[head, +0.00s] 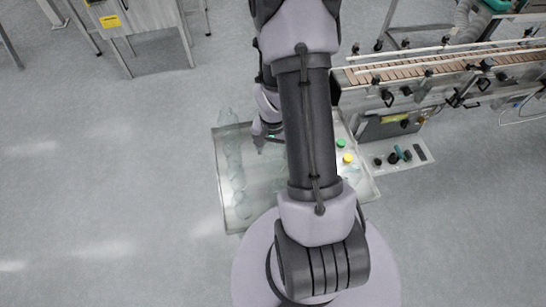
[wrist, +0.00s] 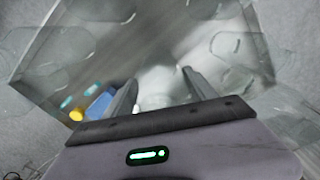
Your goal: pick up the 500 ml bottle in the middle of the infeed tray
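The infeed tray (head: 231,176) is a shiny metal tray on the floor side of the machine, partly hidden by my arm in the head view. In the head view my arm hides most of the tray's middle. Bottle sizes cannot be read.
Several more clear bottles (wrist: 232,46) surround the gripper. Green (head: 340,142) and yellow (head: 348,158) caps are at the tray's right. A blue object (wrist: 101,102) lies close to the left finger. A conveyor (head: 450,68) and a control panel (head: 398,159) stand to the right.

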